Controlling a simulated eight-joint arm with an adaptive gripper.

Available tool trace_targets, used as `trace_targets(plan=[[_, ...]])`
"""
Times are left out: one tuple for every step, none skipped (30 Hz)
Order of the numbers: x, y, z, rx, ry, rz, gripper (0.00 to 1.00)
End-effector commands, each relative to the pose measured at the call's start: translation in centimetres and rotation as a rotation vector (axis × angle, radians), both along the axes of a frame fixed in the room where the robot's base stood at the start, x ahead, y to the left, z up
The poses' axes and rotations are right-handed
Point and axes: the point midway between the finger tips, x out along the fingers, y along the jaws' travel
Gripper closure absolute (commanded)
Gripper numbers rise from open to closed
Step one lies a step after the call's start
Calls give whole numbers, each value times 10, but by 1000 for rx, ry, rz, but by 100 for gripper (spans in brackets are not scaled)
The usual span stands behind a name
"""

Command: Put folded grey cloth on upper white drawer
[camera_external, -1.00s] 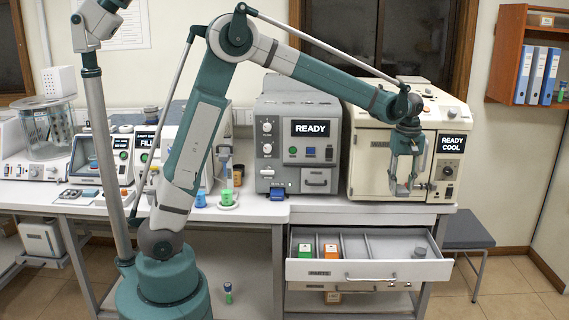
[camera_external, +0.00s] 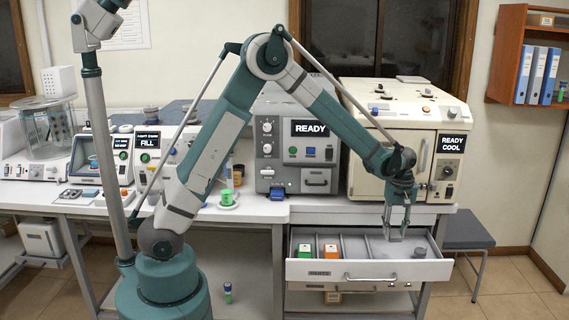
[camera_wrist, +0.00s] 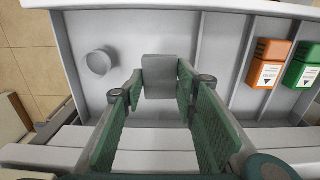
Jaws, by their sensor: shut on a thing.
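The upper white drawer (camera_external: 315,271) is pulled open below the right end of the bench; its bare floor also shows in the wrist view (camera_wrist: 82,32). My gripper (camera_external: 396,234) points down over its right part. In the wrist view, my gripper (camera_wrist: 160,84) is shut on a small flat grey piece that looks like the folded grey cloth (camera_wrist: 162,75). The cloth is over the wide right compartment; I cannot tell if it touches the drawer floor. It is hard to make out in the external view.
An orange box (camera_external: 331,250) and a green box (camera_external: 305,250) stand in the drawer's left compartments, between dividers. A short grey cylinder (camera_wrist: 99,61) stands near the gripper in the same compartment. The cream machine (camera_external: 385,140) stands on the bench behind.

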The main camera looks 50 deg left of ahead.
Motion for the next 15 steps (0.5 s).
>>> trace_targets(plan=[[0, 0, 0, 0, 0, 0, 77], [0, 0, 0, 0, 0, 0, 77], [0, 0, 0, 0, 0, 0, 77], [0, 0, 0, 0, 0, 0, 77], [0, 0, 0, 0, 0, 0, 77], [0, 0, 0, 0, 0, 0, 77], [0, 0, -1, 0, 0, 0, 77], [0, 0, -2, 0, 0, 0, 77], [0, 0, -4, 0, 0, 0, 77], [0, 0, -6, 0, 0, 0, 77], [0, 0, -8, 0, 0, 0, 77], [0, 0, -12, 0, 0, 0, 77], [0, 0, -16, 0, 0, 0, 77], [0, 0, -20, 0, 0, 0, 77], [0, 0, -25, 0, 0, 0, 77]])
